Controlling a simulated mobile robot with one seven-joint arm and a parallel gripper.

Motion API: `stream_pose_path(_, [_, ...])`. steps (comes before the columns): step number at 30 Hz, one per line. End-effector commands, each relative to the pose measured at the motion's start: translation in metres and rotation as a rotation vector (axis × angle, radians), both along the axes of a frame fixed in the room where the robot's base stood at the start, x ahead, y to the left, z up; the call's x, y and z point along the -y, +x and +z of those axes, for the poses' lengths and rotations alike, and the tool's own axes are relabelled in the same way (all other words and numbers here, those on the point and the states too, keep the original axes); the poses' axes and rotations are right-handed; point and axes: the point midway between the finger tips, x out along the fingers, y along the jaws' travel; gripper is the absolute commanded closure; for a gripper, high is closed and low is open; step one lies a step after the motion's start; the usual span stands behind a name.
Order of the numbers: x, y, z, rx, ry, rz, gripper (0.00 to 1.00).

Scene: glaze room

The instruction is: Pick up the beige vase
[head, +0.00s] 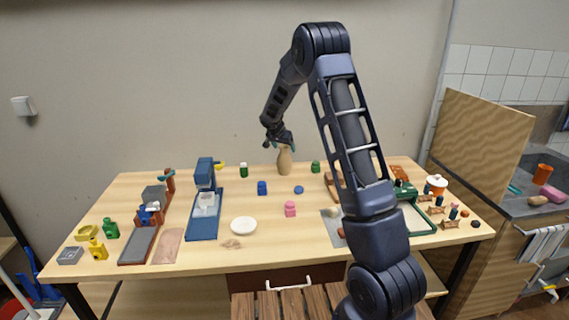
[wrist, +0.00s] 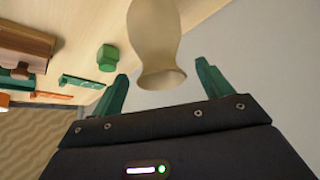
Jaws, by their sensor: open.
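The beige vase (head: 284,161) stands upright near the back edge of the table, close to the wall. My gripper (head: 278,142) is at the vase's top, and its fingertips are small and partly dark in the head view. In the wrist view the vase (wrist: 155,40) shows with its flared mouth toward my gripper (wrist: 160,85). The two green fingers are spread apart, one on each side of the vase mouth, with a gap on both sides. Nothing is held.
A blue jar (head: 262,188), a blue lid (head: 298,190) and a pink jar (head: 290,209) are in front. A white plate (head: 243,226) lies nearer the front.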

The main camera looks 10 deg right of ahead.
Motion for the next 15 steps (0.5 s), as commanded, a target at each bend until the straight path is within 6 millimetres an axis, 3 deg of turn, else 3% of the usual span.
stream_pose_path(9, [0.010,0.015,-0.037,-0.002,-0.001,-0.001,0.22])
stream_pose_path(15, [0.011,0.017,-0.040,0.000,0.000,0.000,0.22])
